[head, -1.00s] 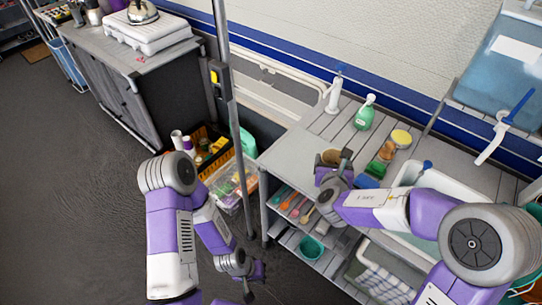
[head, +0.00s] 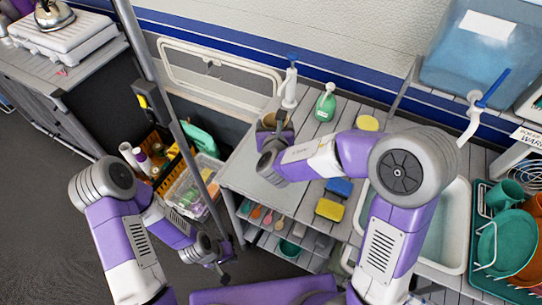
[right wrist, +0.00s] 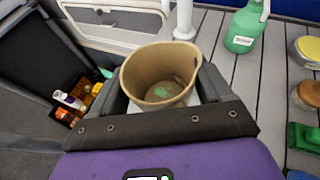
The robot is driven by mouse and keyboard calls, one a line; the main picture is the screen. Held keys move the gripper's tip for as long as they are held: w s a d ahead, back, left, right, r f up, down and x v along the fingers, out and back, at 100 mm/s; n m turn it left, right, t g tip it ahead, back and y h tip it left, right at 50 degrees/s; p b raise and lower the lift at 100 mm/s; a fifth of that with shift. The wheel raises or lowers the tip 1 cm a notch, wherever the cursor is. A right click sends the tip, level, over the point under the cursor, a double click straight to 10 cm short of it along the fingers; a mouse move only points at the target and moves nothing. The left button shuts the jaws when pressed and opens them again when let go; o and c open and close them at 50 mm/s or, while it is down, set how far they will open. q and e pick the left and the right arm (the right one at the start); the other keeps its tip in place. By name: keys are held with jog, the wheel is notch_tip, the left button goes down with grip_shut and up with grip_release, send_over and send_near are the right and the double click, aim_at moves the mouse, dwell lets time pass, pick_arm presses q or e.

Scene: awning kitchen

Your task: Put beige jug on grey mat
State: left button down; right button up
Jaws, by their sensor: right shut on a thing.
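The beige jug (right wrist: 160,75) is upright between the fingers of my right gripper (right wrist: 160,98), which is shut on it. Its open top faces the camera and a small green mark shows inside. In the head view only part of the jug (head: 268,118) shows, over the slatted counter's far left corner, left of a white bottle; my right gripper (head: 273,128) hides much of it. I cannot tell whether the jug touches the counter.
The slatted counter (head: 245,165) holds a white bottle (head: 288,90), a green bottle (head: 325,103), sponges (head: 330,208) and a sink (head: 445,225). A dish rack (head: 482,278) stands at the right. A metal pole (head: 165,95) and a clear bin (head: 187,192) are left of the counter.

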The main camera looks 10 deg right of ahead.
jog(key=s+d+r+m+g+h, duration=0.3)
jog(key=s+d+r+m+h, duration=0.15)
jog(key=s+m+h, duration=0.2)
jog(key=f+b, duration=0.1)
jog(key=f, duration=0.2)
jog(key=f+b, duration=0.2)
jog(key=f, duration=0.2)
jog(key=f+b, duration=0.1)
jog(key=f, duration=0.2)
jog(key=shift+d+f, duration=0.3)
jog(key=shift+d, duration=0.05)
jog(key=shift+r, duration=0.1)
jog(key=shift+s, duration=0.1)
jog(key=shift+f+b, duration=0.25)
jog(key=shift+b, duration=0.15)
jog(key=o, duration=1.1)
jog(key=shift+c, duration=0.2)
